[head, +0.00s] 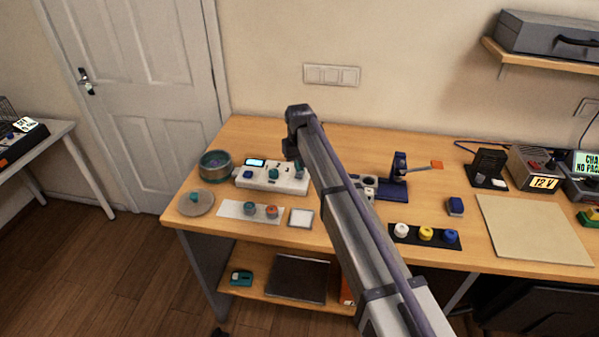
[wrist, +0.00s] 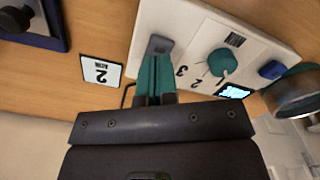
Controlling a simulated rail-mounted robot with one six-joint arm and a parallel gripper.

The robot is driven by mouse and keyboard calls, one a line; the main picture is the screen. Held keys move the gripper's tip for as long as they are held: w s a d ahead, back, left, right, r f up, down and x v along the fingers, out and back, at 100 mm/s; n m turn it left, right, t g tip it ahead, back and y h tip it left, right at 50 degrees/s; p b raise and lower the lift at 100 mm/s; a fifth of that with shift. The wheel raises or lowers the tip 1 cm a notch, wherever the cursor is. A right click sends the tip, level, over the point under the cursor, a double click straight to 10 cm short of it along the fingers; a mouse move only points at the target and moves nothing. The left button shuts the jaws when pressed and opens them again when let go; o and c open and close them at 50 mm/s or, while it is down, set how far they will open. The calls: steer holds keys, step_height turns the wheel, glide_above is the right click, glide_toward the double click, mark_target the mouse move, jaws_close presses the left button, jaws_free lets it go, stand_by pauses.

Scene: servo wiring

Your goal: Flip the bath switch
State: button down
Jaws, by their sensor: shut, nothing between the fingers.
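A white control panel (head: 262,185) lies on the wooden bench, and it fills the upper right of the wrist view (wrist: 190,22). It has a lit display (wrist: 235,91), a teal knob (wrist: 222,62) with numbers beside it, a blue button (wrist: 272,69) and a grey switch-like piece (wrist: 158,44). No readable label confirms which is the bath switch. A round glass bath (head: 215,166) stands at the panel's left end. My gripper (wrist: 157,64) is shut and empty, its teal fingertips at or just above the grey piece. Contact cannot be told, and the fingers partly hide it.
A small card marked 2 (wrist: 101,71) lies beside the panel. A dark blue stand (head: 392,188) is to the right. Bare bench lies behind the panel.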

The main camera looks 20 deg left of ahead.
mark_target(299, 175)
steer(key=shift+f+b, duration=1.3)
stand_by(0.5)
steer(key=shift+r, duration=0.1)
step_height(299, 175, up, 7)
steer(key=p, duration=0.7)
steer(key=s+d+m, duration=0.2)
steer(key=s+d, duration=0.6)
steer(key=d, duration=0.6)
steer(key=s+d+m, duration=0.3)
steer(key=s+d, duration=0.6)
steer(key=d, duration=0.6)
steer(key=s+d+m, duration=0.2)
steer(key=s+d, duration=0.7)
steer(key=d, duration=0.6)
steer(key=shift+m, duration=0.4)
